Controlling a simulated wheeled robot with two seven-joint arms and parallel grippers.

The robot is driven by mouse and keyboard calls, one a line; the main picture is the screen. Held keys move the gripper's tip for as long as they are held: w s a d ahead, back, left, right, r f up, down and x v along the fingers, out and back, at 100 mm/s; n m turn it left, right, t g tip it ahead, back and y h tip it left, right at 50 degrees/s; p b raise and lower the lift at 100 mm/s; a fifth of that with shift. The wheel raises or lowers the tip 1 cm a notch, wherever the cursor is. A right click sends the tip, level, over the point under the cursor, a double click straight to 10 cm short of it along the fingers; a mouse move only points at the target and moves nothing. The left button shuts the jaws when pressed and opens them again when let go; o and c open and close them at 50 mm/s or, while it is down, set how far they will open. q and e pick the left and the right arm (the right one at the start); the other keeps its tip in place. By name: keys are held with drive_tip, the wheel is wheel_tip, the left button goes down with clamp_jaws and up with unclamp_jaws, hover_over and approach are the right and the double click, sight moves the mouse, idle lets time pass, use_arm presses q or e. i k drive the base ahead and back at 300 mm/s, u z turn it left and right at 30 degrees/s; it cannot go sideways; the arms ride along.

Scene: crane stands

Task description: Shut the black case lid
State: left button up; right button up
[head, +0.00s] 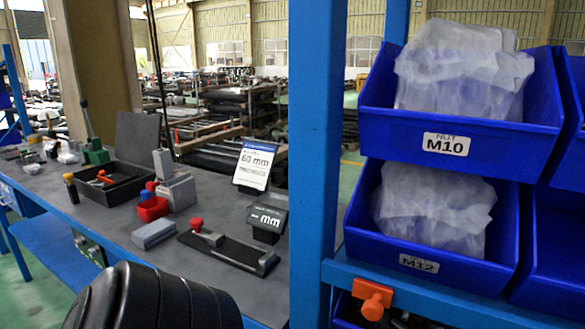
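The black case (92,192) sits on the grey workbench at the left of the head view. Its lid (138,135) stands up, open, at the back of the case. Something with a red part (104,177) lies inside the case. A grey block stands close by the right side of the lid and case. Neither of my grippers shows in this view. A ribbed black rounded shape at the bottom edge looks like part of my own arm.
A blue post (318,150) and blue bins (455,145) stand to the right.

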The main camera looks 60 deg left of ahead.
sight(138, 134)
drive_tip(key=u, duration=4.05)
drive_tip(key=i, duration=1.75)
drive_tip(key=z, duration=0.65)
